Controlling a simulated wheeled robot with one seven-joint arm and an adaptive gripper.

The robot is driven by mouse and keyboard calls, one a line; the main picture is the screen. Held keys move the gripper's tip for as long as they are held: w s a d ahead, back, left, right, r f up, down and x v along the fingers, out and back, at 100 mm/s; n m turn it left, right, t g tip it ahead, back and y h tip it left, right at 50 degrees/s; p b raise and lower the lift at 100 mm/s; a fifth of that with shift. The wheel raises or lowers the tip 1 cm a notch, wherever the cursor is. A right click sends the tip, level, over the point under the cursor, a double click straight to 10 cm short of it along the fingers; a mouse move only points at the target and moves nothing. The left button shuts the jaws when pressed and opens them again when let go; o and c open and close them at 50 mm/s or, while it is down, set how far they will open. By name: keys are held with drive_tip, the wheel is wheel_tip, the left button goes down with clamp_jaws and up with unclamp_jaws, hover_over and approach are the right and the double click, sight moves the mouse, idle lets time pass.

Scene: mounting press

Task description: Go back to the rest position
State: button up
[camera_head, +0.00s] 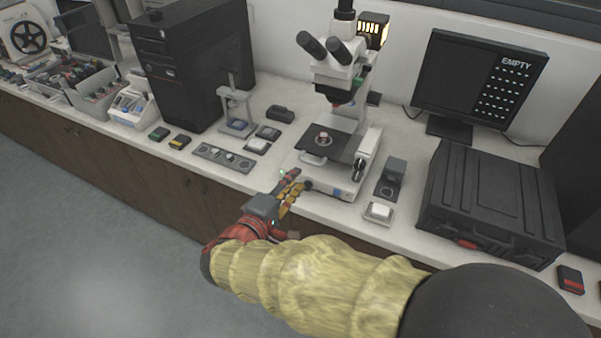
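My gripper (292,184) is at the front edge of the bench, in front and to the left of the microscope (335,130). Its fingers point away from me toward the bench. They overlap in this view, so I cannot tell whether they are open or shut, and I see nothing clearly held. My arm, in a yellowish sleeve, reaches in from the lower right. The microscope's dark stage (322,139) carries a small round piece (323,138).
A grey strip with round sockets (222,157) lies left of my gripper. A small white-topped block (379,211) and a large black case (490,205) stand to the right. A monitor (480,80) reads "EMPTY". A black tower (190,65) stands left. The floor (80,230) is clear.

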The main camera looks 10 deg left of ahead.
drive_tip(key=shift+s+a+r, duration=0.1)
drive_tip(key=shift+s+a, duration=0.05)
drive_tip(key=shift+s, duration=0.4)
drive_tip(key=s+d+f+m+g, duration=0.2)
drive_tip(key=s+d+f+g, duration=0.65)
drive_tip(key=s+d, duration=0.4)
drive_tip(key=s+d+r+m+y, duration=0.2)
drive_tip(key=s+d+r+m, duration=0.1)
drive_tip(key=d+r+m, duration=0.3)
drive_tip(key=s+d+r+m+y, duration=0.3)
drive_tip(key=s+d+r+m, duration=0.1)
drive_tip(key=d+r+m, duration=0.2)
drive_tip(key=shift+d+r, duration=0.5)
drive_tip(key=shift+d, duration=0.55)
